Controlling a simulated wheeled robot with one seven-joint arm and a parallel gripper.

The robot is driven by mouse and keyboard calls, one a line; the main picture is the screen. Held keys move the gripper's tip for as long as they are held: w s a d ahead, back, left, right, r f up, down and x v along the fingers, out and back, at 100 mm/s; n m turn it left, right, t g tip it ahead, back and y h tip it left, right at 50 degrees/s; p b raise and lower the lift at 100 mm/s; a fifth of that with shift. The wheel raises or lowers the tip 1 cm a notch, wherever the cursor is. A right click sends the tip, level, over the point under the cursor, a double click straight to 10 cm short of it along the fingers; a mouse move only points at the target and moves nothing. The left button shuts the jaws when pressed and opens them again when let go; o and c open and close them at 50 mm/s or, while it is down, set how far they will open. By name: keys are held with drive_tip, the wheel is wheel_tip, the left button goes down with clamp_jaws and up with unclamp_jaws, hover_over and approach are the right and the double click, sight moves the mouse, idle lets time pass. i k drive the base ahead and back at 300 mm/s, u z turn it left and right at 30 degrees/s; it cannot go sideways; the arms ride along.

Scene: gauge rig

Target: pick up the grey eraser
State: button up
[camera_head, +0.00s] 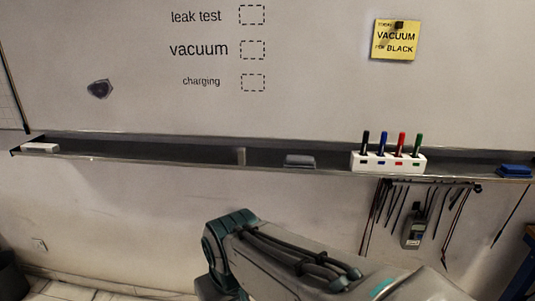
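The grey eraser (300,161) lies in the long tray (130,152) under the whiteboard, a little right of the middle of the head view. It looks like a low dark-grey block with a lighter lower edge. Nothing is touching it from above. Part of my own arm shows below the tray, at the bottom of the view. My gripper is not in view, so I cannot see its fingers or whether it holds anything.
Cables and a meter (414,231) hang below the holder.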

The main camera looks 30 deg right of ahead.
sight(292, 162)
drive_tip(key=z, duration=0.6)
drive_tip(key=i, duration=0.75)
drive_tip(key=z, duration=1.1)
drive_tip(key=i, duration=0.2)
drive_tip(key=z, duration=0.1)
